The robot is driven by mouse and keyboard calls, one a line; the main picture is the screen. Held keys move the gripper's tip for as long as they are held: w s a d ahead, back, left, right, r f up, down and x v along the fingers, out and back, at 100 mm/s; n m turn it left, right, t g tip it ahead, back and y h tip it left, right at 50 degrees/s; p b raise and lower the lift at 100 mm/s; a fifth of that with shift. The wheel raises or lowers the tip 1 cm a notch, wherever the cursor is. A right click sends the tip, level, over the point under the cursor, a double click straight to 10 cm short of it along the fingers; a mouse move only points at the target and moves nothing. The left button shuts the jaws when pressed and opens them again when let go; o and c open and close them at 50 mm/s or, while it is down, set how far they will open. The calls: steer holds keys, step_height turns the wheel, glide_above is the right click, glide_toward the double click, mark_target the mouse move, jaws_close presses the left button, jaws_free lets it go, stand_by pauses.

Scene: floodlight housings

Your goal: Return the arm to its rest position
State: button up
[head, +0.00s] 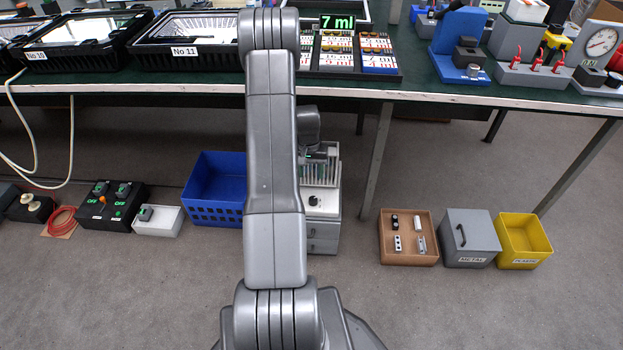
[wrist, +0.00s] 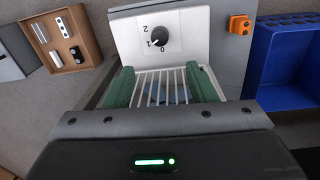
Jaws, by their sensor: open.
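My arm (head: 273,150) stands in the middle of the head view, its links running up to the table's edge and hiding part of what lies behind. My gripper (wrist: 165,82) is open, with its green-lined fingers apart in the wrist view. White bars show in the space between and beyond the fingers; no held object can be seen. Just beyond the fingertips is a white panel with a black dial (wrist: 158,36) marked 0, 1 and 2. In the head view this dial unit (head: 322,200) is on a grey cabinet under the table, partly behind my arm.
A blue crate (head: 214,190) stands left of the cabinet. A brown tray (head: 384,250) with small parts, a grey METAL box (head: 470,240) and a yellow bin (head: 523,240) stand right. The green table (head: 430,88) above carries housings and instruments.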

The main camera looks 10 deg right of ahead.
mark_target(313, 199)
steer(key=shift+r, duration=0.5)
steer(key=shift+f, duration=0.1)
steer(key=f+b, duration=0.1)
steer(key=f, duration=0.3)
steer(key=f+b, duration=0.1)
steer(key=f, duration=0.4)
steer(key=f+b, duration=0.1)
steer(key=f, duration=0.3)
steer(key=shift+s+d+f+b, duration=0.15)
steer(key=shift+d+f+b, duration=0.15)
steer(key=shift+d+f, duration=0.1)
steer(key=shift+r, duration=0.1)
steer(key=shift+a+r, duration=0.1)
